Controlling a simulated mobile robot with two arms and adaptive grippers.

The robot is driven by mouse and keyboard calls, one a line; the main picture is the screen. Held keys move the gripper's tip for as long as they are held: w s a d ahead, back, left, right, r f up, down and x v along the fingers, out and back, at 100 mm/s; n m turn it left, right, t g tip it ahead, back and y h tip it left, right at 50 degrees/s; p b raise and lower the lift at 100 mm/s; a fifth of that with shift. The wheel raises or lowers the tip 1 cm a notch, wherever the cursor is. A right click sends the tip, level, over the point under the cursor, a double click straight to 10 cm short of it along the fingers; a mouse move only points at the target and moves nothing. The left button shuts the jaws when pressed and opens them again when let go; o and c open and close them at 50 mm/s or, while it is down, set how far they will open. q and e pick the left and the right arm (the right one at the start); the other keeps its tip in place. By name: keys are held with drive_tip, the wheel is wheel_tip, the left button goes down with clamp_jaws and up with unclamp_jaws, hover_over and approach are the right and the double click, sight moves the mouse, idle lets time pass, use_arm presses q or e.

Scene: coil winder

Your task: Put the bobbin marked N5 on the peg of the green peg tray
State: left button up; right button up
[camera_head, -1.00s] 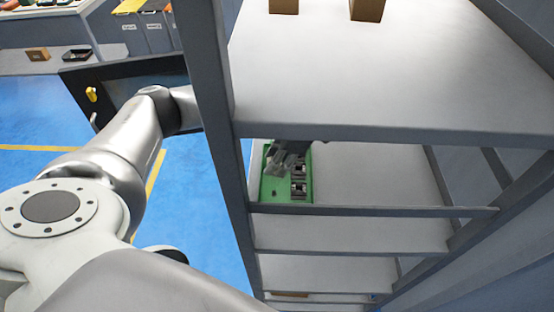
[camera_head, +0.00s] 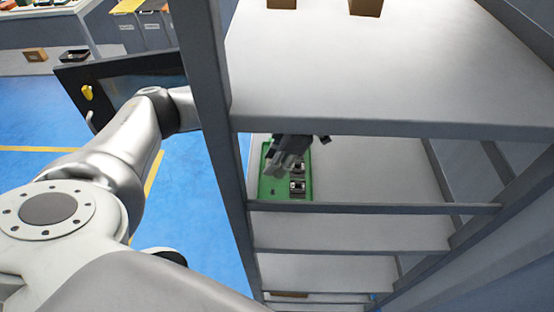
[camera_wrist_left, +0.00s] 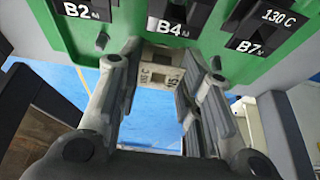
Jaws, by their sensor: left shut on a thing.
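The green peg tray (camera_head: 307,188) lies on the middle shelf of the rack. My left gripper (camera_head: 278,168) is over the tray's left part. In the left wrist view my left gripper (camera_wrist_left: 163,72) is shut on a pale bobbin (camera_wrist_left: 160,76); its turned print is hard to read, seemingly N5. The green tray (camera_wrist_left: 285,62) crosses the top there, with black labels B2, B4 and B7. My right gripper is not in view.
The upper shelf (camera_head: 340,80) is above the tray, with brown boxes (camera_head: 366,7) at its back. A grey post (camera_head: 212,110) stands close beside my left arm. The shelf right of the tray (camera_head: 370,175) is clear.

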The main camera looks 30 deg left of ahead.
use_arm(q)
drive_tip(key=shift+f+b, duration=0.35)
drive_tip(key=shift+f, duration=0.1)
drive_tip(key=o, duration=0.8)
drive_tip(key=shift+c, duration=0.2)
drive_tip(key=shift+d+v, duration=0.2)
drive_tip(key=shift+v, duration=1.5)
drive_tip(key=w+d, duration=0.2)
drive_tip(key=d, duration=0.1)
drive_tip(key=w+d, duration=0.2)
drive_tip(key=d, duration=0.1)
drive_tip(key=w+d, duration=0.2)
drive_tip(key=d, duration=0.1)
drive_tip(key=shift+w+d+f, duration=0.15)
drive_tip(key=shift+d, duration=0.15)
